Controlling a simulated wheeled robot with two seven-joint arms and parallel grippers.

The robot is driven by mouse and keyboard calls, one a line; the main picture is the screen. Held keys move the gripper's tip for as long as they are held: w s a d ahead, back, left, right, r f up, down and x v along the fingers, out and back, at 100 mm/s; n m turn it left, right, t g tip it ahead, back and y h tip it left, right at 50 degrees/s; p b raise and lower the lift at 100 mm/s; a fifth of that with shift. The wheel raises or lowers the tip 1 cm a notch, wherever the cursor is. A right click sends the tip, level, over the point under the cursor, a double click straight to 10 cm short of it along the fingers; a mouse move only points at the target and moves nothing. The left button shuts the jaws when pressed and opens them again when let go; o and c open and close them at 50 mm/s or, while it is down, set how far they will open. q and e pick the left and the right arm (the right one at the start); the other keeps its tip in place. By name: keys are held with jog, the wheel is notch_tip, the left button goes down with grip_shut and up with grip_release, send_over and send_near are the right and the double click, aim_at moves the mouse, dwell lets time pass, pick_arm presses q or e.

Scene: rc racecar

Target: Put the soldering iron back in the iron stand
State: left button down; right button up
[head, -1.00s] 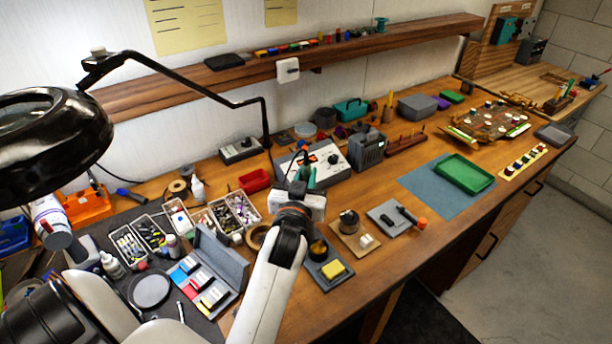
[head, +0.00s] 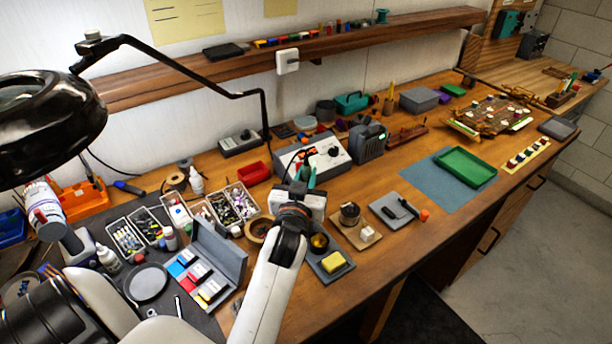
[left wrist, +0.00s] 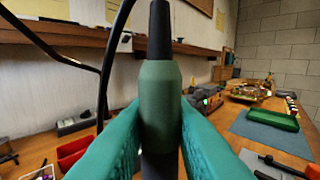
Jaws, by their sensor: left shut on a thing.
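My left gripper (head: 304,182) is shut on the soldering iron, held above the bench in front of the grey soldering station. In the left wrist view the iron's green handle (left wrist: 160,100) stands upright between teal fingers (left wrist: 160,125), with a black sleeve at its top. The iron's tip is hidden. A grey base (head: 328,279) with a yellow sponge (head: 333,262) and a round brass-coloured part (head: 319,242) appears to be the iron stand. It sits on the bench just right of my left forearm, apart from the iron. My right gripper is out of view.
The soldering station (head: 325,158) stands behind the gripper. A wooden block with a cup (head: 350,214) and a grey plate with a black tool (head: 400,208) lie right of the stand. Parts bins (head: 232,207) are to the left. A lamp arm (head: 190,74) reaches over the bench.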

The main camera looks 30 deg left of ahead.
pick_arm(q)
jog(key=shift+f+b, duration=0.75)
jog(key=shift+f, duration=0.3)
jog(key=c, duration=1.2)
grip_release()
jog(key=shift+o, duration=0.4)
jog(key=o, duration=0.3)
jog(key=shift+s, duration=0.1)
